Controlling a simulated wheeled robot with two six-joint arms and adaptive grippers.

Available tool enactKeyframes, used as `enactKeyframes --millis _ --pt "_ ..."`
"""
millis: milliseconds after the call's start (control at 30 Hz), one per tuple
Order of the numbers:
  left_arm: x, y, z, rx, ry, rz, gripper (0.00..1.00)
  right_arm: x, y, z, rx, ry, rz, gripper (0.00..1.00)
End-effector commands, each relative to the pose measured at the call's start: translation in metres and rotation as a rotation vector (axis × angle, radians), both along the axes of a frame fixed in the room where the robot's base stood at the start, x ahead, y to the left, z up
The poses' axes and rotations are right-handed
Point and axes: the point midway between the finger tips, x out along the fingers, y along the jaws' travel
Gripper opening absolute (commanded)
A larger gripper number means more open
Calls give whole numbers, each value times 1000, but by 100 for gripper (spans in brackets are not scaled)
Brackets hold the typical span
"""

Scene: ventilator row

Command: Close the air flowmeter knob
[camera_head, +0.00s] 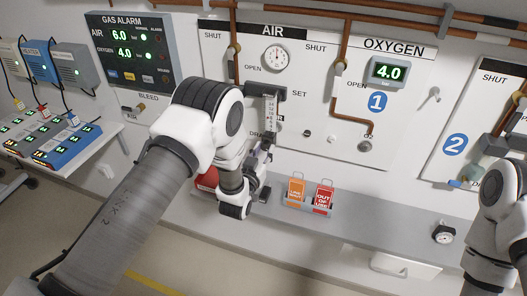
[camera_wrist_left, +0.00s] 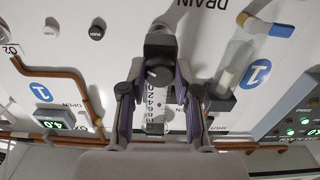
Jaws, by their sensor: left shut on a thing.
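The air flowmeter (camera_head: 270,108) is a clear scaled tube under a dark block on the AIR panel. In the left wrist view it shows upside down, its numbered scale (camera_wrist_left: 157,104) between my fingers. The dark round knob (camera_wrist_left: 158,73) is at the tube's lower end. My left gripper (camera_head: 262,152) reaches up to the panel below the tube; in the left wrist view its fingers (camera_wrist_left: 160,78) are shut on the knob, one on each side. In the head view my gripper and arm hide the knob. My right arm shows at the right edge, its gripper out of view.
An AIR gauge (camera_head: 276,57) and OXYGEN display (camera_head: 388,71) are on the panel. Orange (camera_head: 296,189) and red (camera_head: 324,197) tags stand on the ledge (camera_head: 380,226) below. Copper pipes run above. A second container (camera_wrist_left: 232,68) is beside the flowmeter.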

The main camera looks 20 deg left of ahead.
Motion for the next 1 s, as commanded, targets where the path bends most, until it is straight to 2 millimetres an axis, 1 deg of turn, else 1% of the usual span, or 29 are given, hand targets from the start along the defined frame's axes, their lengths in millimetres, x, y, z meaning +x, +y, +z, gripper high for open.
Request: enactKeyframes --millis 233,367,567,1000 --pt "0 0 0 -46 -1 0 0 0 0 -5 0 0 0 40" --pt "1 0 0 -108 -1 -1 0 0 0 -10 0 0 0 40" --pt "1 -1 -1 -263 3 0 0 0 0 -22 0 0 0 40" --pt "1 -1 0 -679 17 -1 0 0 0 -49 0 0 0 40"
